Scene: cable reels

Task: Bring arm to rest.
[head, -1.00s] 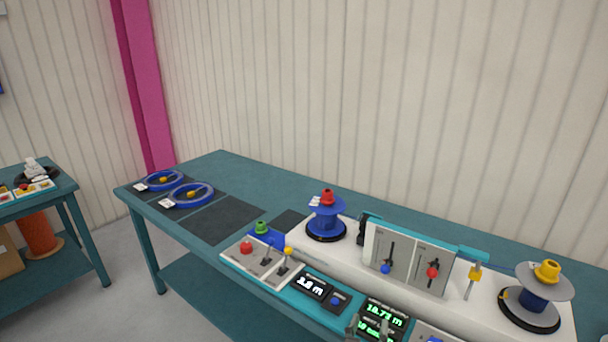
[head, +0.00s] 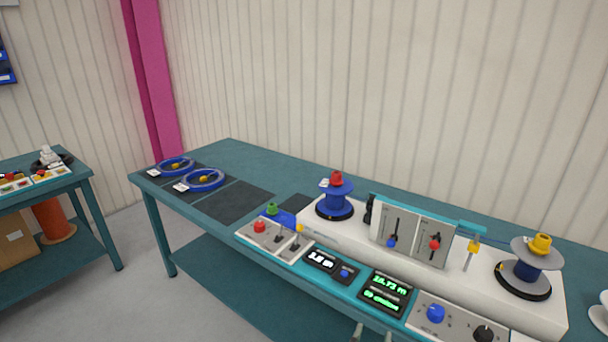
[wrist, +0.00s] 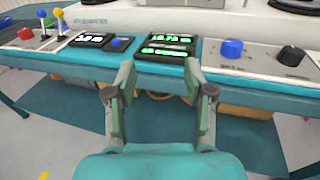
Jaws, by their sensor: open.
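My gripper (wrist: 159,85) is open and empty in the wrist view, its two fingers apart in front of the bench's front edge. Beyond the fingers is the console with a green-lit display (wrist: 167,46), a blue knob (wrist: 232,48) and a black knob (wrist: 292,55). In the head view only what look like my fingertips (head: 372,332) show at the bottom edge, below the green display (head: 385,292). The rest of my arm is out of that view.
The teal bench (head: 270,160) carries a blue reel (head: 335,204), a grey-flanged reel (head: 532,270), a lever panel (head: 412,236) and two blue rings (head: 204,179) at its far left. Another teal table (head: 75,183) stands left. Bare floor lies between them.

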